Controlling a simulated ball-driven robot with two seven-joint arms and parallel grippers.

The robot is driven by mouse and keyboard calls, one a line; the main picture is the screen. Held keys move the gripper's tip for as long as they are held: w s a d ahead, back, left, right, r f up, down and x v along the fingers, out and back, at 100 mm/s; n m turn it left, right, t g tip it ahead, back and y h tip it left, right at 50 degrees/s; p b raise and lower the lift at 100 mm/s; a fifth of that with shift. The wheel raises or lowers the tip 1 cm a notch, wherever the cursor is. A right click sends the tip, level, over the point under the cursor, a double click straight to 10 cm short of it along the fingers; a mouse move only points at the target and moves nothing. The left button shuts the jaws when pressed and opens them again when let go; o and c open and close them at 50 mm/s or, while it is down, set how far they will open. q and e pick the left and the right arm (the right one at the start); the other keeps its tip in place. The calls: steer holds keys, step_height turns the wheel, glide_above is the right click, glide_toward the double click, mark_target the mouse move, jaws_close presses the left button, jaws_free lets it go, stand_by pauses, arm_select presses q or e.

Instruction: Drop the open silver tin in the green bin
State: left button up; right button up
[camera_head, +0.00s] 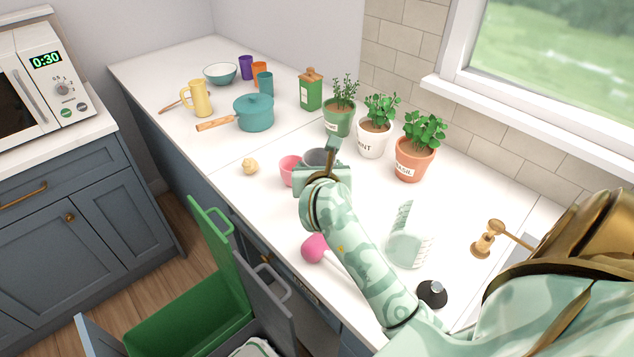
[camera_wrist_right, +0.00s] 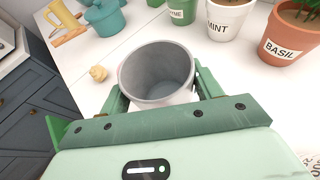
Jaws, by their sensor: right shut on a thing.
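The open silver tin (camera_head: 316,157) stands upright on the white counter, mostly hidden behind my right gripper (camera_head: 324,166) in the head view. In the right wrist view the tin (camera_wrist_right: 157,72) shows its round open mouth and grey, empty-looking inside. The right gripper's fingers (camera_wrist_right: 160,92) lie on both sides of the tin and are shut on it. The green bin (camera_head: 185,318) is low at the bottom left, beside the counter front, its top open and its green lid (camera_head: 216,242) standing up. My left gripper is not in view.
A pink cup (camera_head: 290,169) is close beside the tin. A yellow lump (camera_head: 250,166) lies to the left. Potted herbs (camera_head: 374,138) stand behind. A grey bin lid (camera_head: 268,302) rises beside the green bin. A pink-headed tool (camera_head: 316,248) lies near the counter edge.

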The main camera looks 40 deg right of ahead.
steer(key=shift+w+d+f, duration=0.25)
steer(key=shift+w+f, duration=0.35)
steer(key=shift+f, duration=0.2)
steer(key=shift+w+d+f+b, duration=0.15)
steer(key=shift+f+b, duration=0.65)
steer(key=shift+f, duration=0.8)
steer(key=shift+f, duration=0.2)
steer(key=o, duration=1)
steer(key=shift+r, duration=0.1)
